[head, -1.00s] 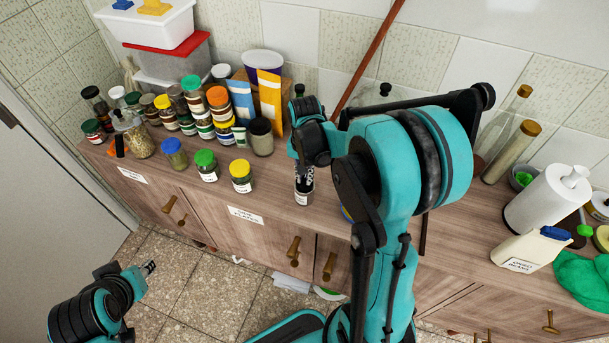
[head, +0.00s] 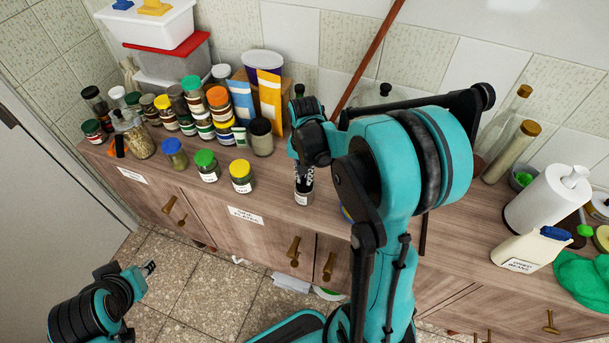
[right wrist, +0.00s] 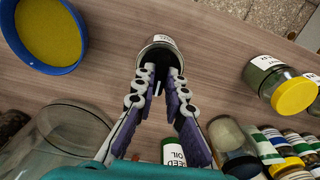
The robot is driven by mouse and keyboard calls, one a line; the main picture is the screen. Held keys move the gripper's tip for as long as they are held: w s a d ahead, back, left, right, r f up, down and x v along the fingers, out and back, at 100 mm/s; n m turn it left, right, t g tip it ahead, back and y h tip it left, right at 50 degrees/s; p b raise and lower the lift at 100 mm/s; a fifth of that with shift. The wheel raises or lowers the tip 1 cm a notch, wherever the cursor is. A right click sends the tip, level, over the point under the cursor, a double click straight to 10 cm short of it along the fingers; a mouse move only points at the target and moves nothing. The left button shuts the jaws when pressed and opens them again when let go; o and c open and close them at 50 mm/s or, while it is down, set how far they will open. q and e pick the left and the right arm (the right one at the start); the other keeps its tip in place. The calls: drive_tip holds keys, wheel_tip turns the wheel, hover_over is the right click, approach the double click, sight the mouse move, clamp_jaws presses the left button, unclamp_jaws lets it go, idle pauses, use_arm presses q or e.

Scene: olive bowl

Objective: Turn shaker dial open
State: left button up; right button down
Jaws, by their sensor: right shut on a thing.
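The shaker (head: 303,198) is a small jar with a white label, standing upright on the wooden counter below my right gripper (head: 303,180). In the right wrist view the shaker (right wrist: 161,42) shows between the fingertips of my right gripper (right wrist: 158,78), which are shut on its dark top. The dial itself is hidden by the fingers, so its setting cannot be seen. My left gripper (head: 149,267) is low at the left, away from the counter, and too small to tell open from shut.
A yellow-lidded jar (head: 241,176), a green-lidded jar (head: 206,166) and a blue-lidded jar (head: 175,154) stand left of the shaker. In the right wrist view, a blue-rimmed round container (right wrist: 47,32) and a clear glass vessel (right wrist: 62,140) are close by.

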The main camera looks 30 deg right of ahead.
sight(304, 178)
drive_tip(key=c, duration=1.6)
unclamp_jaws()
drive_tip(key=shift+o, duration=0.2)
wheel_tip(304, 178, up, 12)
